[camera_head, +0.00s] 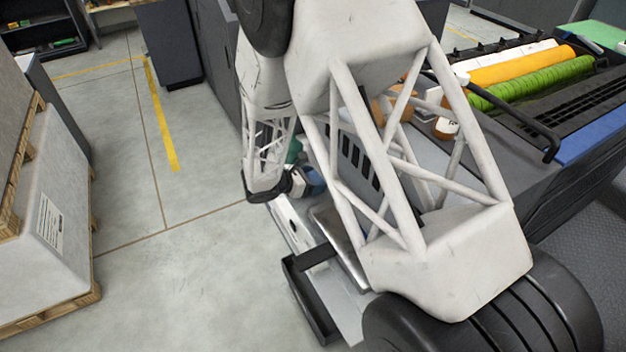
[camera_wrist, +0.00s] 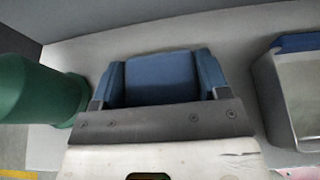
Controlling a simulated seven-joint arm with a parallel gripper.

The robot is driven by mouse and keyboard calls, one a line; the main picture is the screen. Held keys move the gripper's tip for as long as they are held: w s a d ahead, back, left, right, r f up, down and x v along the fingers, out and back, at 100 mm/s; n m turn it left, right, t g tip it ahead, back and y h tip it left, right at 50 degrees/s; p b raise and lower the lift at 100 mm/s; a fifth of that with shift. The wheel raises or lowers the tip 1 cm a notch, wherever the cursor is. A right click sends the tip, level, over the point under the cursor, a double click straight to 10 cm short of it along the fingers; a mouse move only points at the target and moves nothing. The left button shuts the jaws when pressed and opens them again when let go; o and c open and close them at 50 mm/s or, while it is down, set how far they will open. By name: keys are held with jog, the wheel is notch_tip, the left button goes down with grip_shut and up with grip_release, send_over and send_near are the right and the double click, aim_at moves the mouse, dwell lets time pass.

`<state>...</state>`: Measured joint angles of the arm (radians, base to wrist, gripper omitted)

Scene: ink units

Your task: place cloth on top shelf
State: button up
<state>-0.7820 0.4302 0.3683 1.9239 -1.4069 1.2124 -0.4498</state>
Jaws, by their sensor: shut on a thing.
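My gripper (camera_wrist: 160,95) is shut on a folded blue cloth (camera_wrist: 162,78), which shows between its dark fingers in the wrist view. In the head view my gripper (camera_head: 298,184) is mostly hidden behind my own arm, and a bit of the blue cloth (camera_head: 314,181) shows beside it. A pale grey surface (camera_wrist: 235,40) lies behind the cloth in the wrist view. I cannot tell whether the cloth touches it, or whether it is the top shelf.
A green rounded object (camera_wrist: 35,90) stands close left of the cloth, and a metal container (camera_wrist: 295,95) with blue on top is at right. A black tray (camera_head: 310,300) sits low in the head view. A printing machine (camera_head: 545,150) fills the right. Open floor (camera_head: 170,265) lies left.

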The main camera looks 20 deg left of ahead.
jog(key=shift+f, duration=0.1)
jog(key=o, duration=0.9)
jog(key=shift+s+a, duration=0.1)
jog(key=v, duration=1.1)
jog(key=shift+s+a+r, duration=0.2)
jog(key=shift+s+r, duration=0.05)
jog(key=shift+r, duration=0.1)
